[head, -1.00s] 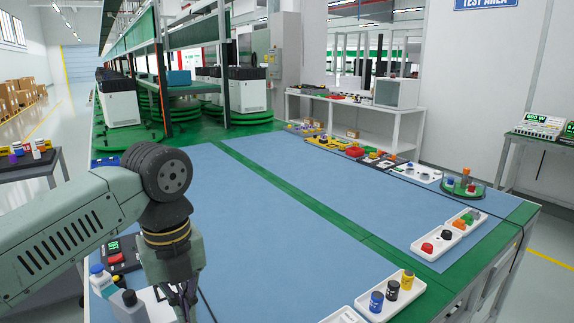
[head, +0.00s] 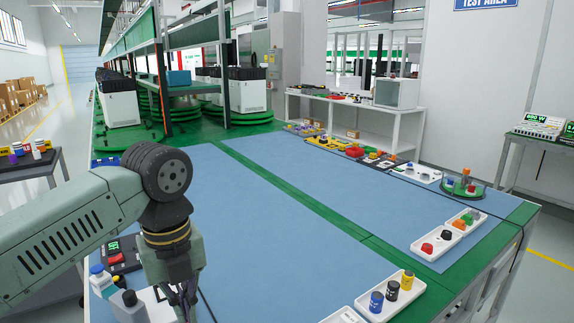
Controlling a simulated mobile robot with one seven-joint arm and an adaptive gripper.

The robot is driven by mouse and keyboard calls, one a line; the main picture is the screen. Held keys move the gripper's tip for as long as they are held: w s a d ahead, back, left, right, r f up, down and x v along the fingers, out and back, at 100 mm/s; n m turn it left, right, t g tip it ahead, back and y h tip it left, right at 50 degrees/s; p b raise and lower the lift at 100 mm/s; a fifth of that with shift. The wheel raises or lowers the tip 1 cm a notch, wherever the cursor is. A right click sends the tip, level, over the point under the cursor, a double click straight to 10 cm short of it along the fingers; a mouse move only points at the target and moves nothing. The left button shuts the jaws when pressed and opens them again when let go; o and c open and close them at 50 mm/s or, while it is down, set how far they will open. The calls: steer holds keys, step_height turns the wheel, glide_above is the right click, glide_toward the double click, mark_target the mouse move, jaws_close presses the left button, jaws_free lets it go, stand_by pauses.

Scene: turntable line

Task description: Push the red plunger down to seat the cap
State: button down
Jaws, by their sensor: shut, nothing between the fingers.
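My gripper (head: 183,302) points down at the bottom left of the head view, over the near left part of the bench. Its dark fingers are shut with nothing between them, and the tips run close to the lower picture edge. A white plate or fixture (head: 157,309) lies just left of the fingers, partly hidden by my arm and cut off by the edge. I cannot make out a red plunger or a cap under the gripper; my arm hides part of that area.
A white tray (head: 375,318) with small jars and another tray (head: 432,256) with coloured caps lie to the right. The blue mat (head: 290,230) between is clear.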

steer(key=shift+f, duration=0.2)
stand_by(0.4)
steer(key=shift+f+b, duration=1.25)
steer(key=shift+b, duration=0.15)
steer(key=shift+f, duration=0.1)
stand_by(0.3)
steer(key=shift+r+p, duration=1.5)
steer(key=shift+r, duration=1.1)
